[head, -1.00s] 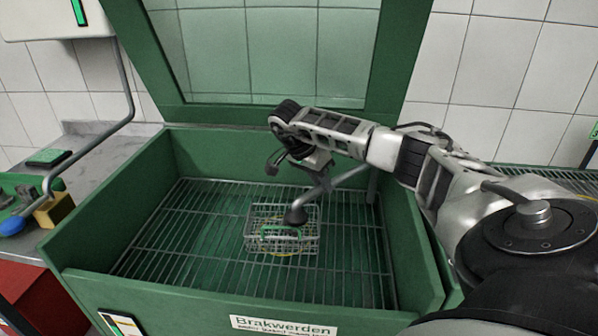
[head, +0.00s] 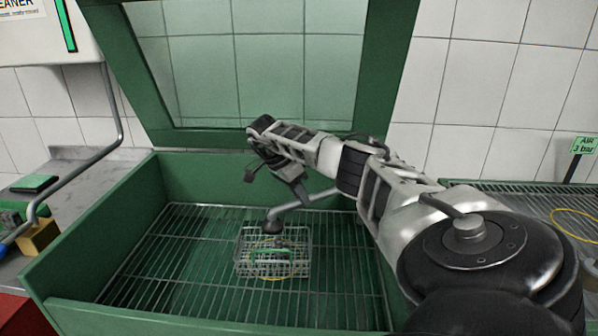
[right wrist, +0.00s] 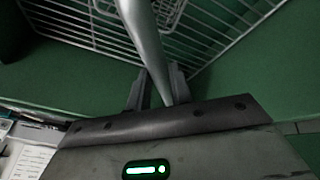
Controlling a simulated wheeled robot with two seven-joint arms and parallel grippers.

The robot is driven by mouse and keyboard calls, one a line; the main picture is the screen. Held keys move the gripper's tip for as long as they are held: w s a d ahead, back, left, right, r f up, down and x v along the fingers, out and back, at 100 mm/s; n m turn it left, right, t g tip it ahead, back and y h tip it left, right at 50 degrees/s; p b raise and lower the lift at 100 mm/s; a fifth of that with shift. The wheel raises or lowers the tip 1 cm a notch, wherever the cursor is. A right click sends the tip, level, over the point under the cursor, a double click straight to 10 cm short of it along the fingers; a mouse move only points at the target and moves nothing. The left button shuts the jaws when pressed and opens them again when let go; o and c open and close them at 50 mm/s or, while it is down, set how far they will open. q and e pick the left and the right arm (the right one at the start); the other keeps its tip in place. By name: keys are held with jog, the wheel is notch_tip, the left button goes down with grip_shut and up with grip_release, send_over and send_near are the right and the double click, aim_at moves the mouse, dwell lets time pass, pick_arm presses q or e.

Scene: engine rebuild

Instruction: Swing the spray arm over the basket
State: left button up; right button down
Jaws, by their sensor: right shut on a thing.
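The spray arm (head: 305,201) is a grey bent tube with a dark nozzle head (head: 272,227). It comes from the right side of the green washer. The wire basket (head: 272,262) sits on the washer's grid with small parts inside and a green bar across it. In the head view the nozzle appears above the basket's back edge; its height is hard to tell. My right gripper (head: 302,198) is shut on the spray arm. In the right wrist view the tube (right wrist: 145,40) passes between the fingers of my right gripper (right wrist: 155,78). My left gripper is not in view.
Green washer walls (head: 100,225) surround the grid (head: 165,255), with the raised windowed lid (head: 245,70) behind. The grid left of the basket is clear. A grey pipe (head: 118,110) and a yellow block (head: 38,236) are at the left. A mesh bench (head: 520,205) is at the right.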

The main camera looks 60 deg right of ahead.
jog(key=c, duration=1.3)
grip_release()
jog(key=shift+w+d+r, duration=0.15)
jog(key=shift+r, duration=0.05)
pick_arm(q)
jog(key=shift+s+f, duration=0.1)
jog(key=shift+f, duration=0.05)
pick_arm(e)
jog(key=shift+o, duration=0.2)
jog(key=shift+f, duration=0.1)
pick_arm(q)
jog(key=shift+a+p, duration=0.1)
jog(key=shift+p, duration=0.25)
pick_arm(e)
jog(key=v, duration=1.6)
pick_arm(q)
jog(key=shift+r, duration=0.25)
